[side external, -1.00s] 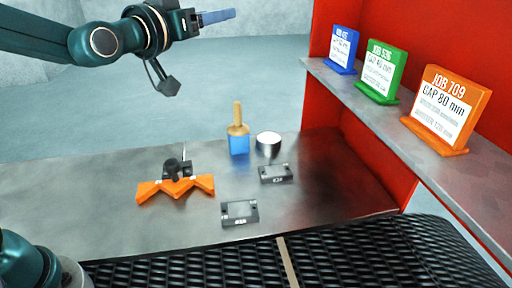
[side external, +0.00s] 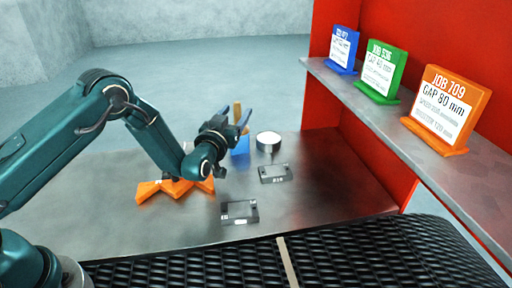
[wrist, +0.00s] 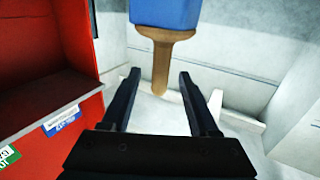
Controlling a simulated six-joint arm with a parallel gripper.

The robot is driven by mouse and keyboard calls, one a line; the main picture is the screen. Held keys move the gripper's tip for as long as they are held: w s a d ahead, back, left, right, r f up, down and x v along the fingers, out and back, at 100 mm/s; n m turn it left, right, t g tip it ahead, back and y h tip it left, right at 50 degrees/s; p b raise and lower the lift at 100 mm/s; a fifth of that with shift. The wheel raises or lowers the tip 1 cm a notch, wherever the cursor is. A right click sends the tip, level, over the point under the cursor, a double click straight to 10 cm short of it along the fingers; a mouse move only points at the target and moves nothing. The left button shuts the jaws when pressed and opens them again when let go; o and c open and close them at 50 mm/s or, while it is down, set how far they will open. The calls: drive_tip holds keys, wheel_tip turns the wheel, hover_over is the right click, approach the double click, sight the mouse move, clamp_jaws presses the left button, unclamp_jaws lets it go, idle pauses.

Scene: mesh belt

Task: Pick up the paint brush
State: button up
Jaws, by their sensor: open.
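The paint brush (side external: 241,147) stands upright on the metal table, with its blue part low and its wooden handle up. My gripper (side external: 236,116) is open at the brush, and its arm hides part of the brush in the side view. In the wrist view the brush (wrist: 164,38) shows upside down. Its handle end lines up between the two open fingertips of my gripper (wrist: 159,80), with a gap on both sides. I cannot tell whether the handle is fully between the fingers or just beyond them.
A round white-topped tin (side external: 268,138) stands close right of the brush. An orange notched block (side external: 150,190) lies partly behind my arm. Two small dark plates (side external: 274,173) lie on the table (side external: 330,190). A mesh belt (side external: 370,255) runs in front, and a shelf (side external: 400,125) with signs stands right.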

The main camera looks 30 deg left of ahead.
drive_tip(key=shift+x, duration=2.4)
drive_tip(key=shift+r, duration=0.1)
clamp_jaws()
